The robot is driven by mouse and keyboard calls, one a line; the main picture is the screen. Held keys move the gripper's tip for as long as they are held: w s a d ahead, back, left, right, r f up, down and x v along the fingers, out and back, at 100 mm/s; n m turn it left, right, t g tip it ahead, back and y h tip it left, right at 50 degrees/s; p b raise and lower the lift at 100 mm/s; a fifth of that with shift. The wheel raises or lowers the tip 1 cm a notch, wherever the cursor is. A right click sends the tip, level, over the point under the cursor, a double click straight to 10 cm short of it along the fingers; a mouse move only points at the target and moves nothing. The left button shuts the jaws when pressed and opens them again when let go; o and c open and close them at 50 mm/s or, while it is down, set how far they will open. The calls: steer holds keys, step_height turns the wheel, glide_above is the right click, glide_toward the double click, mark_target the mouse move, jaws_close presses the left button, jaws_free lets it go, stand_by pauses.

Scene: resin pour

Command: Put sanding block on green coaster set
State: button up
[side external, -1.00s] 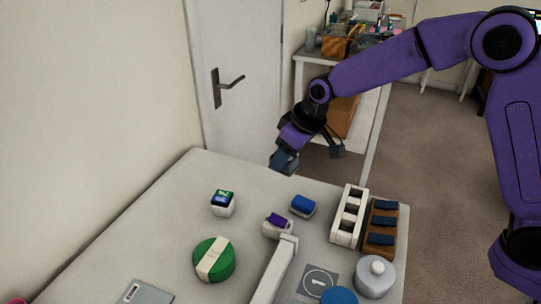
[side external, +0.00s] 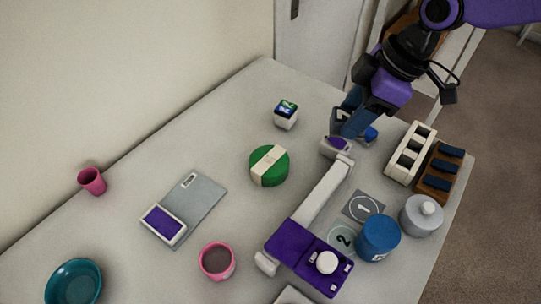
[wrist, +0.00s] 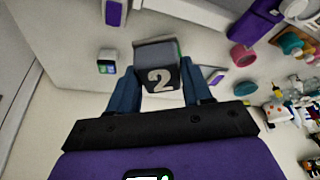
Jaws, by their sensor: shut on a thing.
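My gripper (side external: 347,122) is shut on a dark grey block (side external: 338,117) marked with a white "2", seemingly the sanding block. The block is held above the far right part of the table. In the wrist view the block (wrist: 158,77) sits between my two blue fingers, its "2" face towards the camera. The green coaster set (side external: 264,174), a round green stack with a cream band, lies on the table left of and nearer than my gripper. In the wrist view it is mostly hidden behind the block.
A small white cube with a green and blue top (side external: 286,114) stands behind the coasters. A white rack (side external: 411,152) stands right. A grey board (side external: 198,200) lies left of the coasters.

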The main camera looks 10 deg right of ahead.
mark_target(264, 160)
steer(key=s+a+r+n+g, duration=0.1)
steer(key=s+a+n, duration=0.2)
steer(key=s, duration=0.2)
steer(key=w+a+f, duration=0.3)
steer(key=w+a, duration=0.2)
steer(key=a, duration=0.1)
steer(key=shift+w+f+y, duration=0.2)
steer(key=shift+f+y, duration=0.1)
steer(key=w+a+f, duration=0.1)
steer(key=f, duration=0.1)
steer(key=w+a+f, duration=0.2)
steer(key=f, duration=0.1)
steer(key=shift+w+a+f, duration=0.15)
steer(key=shift+a+f, duration=0.15)
steer(key=shift+a, duration=0.05)
steer(key=shift+w+a+f, duration=0.15)
steer(key=shift+f, duration=1.6)
steer(key=shift+f, duration=0.1)
steer(key=o, duration=1.1)
steer(key=shift+c, duration=0.2)
